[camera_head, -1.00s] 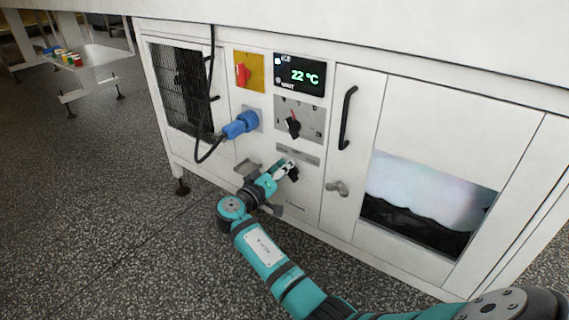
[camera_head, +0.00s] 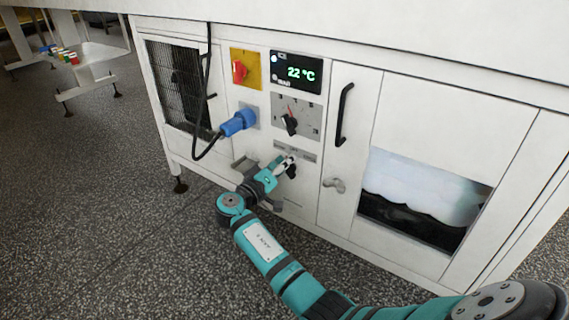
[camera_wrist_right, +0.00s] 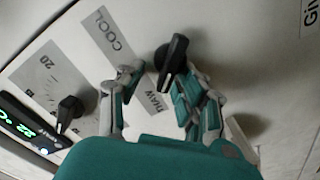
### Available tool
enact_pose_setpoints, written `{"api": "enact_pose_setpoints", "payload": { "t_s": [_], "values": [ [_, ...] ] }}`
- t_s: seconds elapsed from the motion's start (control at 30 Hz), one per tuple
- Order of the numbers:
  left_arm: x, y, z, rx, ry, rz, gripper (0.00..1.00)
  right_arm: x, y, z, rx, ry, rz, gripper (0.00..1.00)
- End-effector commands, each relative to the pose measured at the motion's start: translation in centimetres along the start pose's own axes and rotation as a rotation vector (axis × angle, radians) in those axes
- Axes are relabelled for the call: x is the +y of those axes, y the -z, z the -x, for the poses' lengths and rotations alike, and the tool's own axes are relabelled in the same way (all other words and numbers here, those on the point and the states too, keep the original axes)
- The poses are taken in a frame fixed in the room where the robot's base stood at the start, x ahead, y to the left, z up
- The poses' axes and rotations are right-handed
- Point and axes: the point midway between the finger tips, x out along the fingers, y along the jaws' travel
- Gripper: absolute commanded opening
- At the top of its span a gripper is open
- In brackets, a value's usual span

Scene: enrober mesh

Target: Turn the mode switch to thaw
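The mode switch is a black knob on the white cabinet front, below the dial; in the right wrist view the knob (camera_wrist_right: 172,55) sits beside a grey label plate reading COOL (camera_wrist_right: 110,32) and THAW (camera_wrist_right: 155,98). Its narrow handle points toward the top of that view. My right gripper (camera_head: 285,168) is at the knob in the head view and partly hides it. In the wrist view its fingers (camera_wrist_right: 155,80) are apart, with the knob at the right finger's tip; I cannot tell whether they touch. My left gripper is not in view.
Above the switch are a black dial (camera_head: 289,124), a display (camera_head: 296,72) reading 22 °C and a red switch (camera_head: 239,71) on yellow. A blue plug (camera_head: 238,122) with a black cable is at left. A door handle (camera_head: 344,114) and latch (camera_head: 333,184) are at right.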

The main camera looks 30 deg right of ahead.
Motion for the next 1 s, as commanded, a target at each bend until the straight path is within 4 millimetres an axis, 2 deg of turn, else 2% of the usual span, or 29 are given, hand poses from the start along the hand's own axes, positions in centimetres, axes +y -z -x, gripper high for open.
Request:
{"api": "enact_pose_setpoints", "payload": {
  "t_s": [0.3,0.43,0.8,1.0],
  "values": [
    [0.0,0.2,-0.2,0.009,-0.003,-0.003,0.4,-0.2,0.0,0.2,0.002,0.005,0.0,0.35],
    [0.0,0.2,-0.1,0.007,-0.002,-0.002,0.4,-0.3,0.0,1.3,0.002,0.007,0.0,0.35],
    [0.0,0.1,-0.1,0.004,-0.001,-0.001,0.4,-0.2,-0.1,8.7,0.001,0.007,0.0,0.35],
    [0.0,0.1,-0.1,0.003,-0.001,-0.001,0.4,-0.1,-0.1,11.4,0.0,0.004,0.0,0.35]
  ]
}}
